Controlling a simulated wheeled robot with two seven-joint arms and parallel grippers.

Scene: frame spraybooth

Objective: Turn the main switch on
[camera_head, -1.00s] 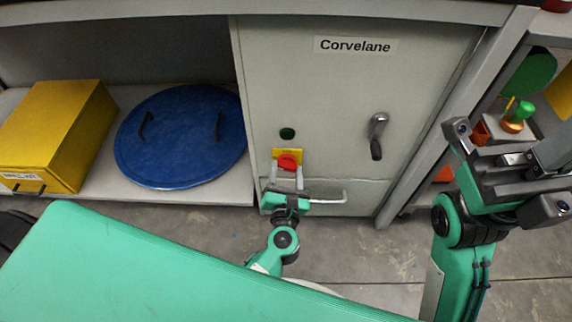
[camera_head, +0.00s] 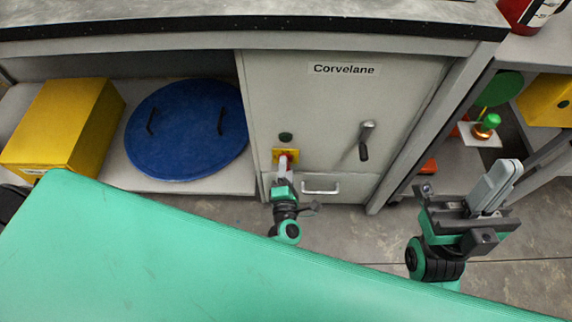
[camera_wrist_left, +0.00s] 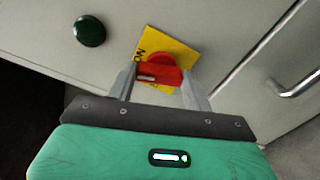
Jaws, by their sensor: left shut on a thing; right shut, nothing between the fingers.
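The main switch is a red knob (camera_head: 288,154) on a yellow plate (camera_head: 277,157), on the front of the grey Corvelane cabinet (camera_head: 330,110). My left gripper (camera_head: 284,166) is at the knob. In the left wrist view, the red knob (camera_wrist_left: 160,72) sits between the two grey fingers (camera_wrist_left: 158,84), and the gripper is shut on it. The yellow plate (camera_wrist_left: 146,38) looks tilted there against the gripper. My right gripper (camera_head: 496,186) is shut and empty, off to the right, away from the cabinet front.
A dark green button (camera_head: 285,137) is above the switch. A lever handle (camera_head: 365,140) is to its right and a bar handle (camera_head: 320,191) lower right. A blue round lid (camera_head: 187,130) and a yellow box (camera_head: 62,125) lie on the left shelf.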

